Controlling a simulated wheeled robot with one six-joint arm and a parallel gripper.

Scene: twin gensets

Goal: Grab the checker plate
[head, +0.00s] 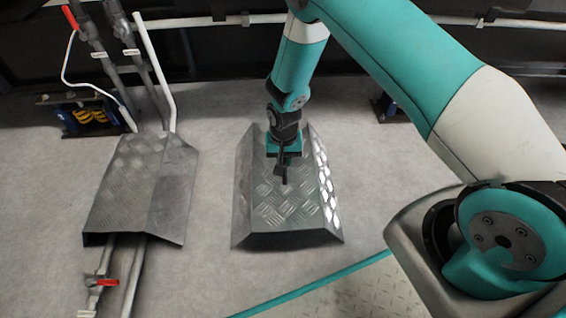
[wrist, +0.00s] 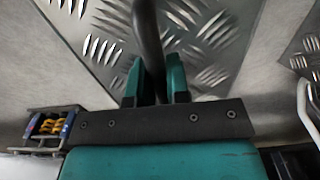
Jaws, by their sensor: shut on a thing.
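A bent checker plate (head: 290,213) with sloped sides stands on the floor in the middle of the head view. A second, similar checker plate (head: 124,190) covers pipes to its left. My gripper (head: 283,175) is above the middle plate, pointing down. In the wrist view my gripper (wrist: 155,85) is shut on a dark upright handle (wrist: 147,35) that rises from the plate (wrist: 205,35). The jaws hide the lower part of the handle. Whether the plate touches the floor cannot be told for certain.
Pipes with red valve handles (head: 107,283) run under the left plate and up the wall. A yellow and blue spring mount (head: 88,116) stands at the back left. A teal bar (head: 312,286) lies across the front. Grey floor (head: 215,200) separates the two plates.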

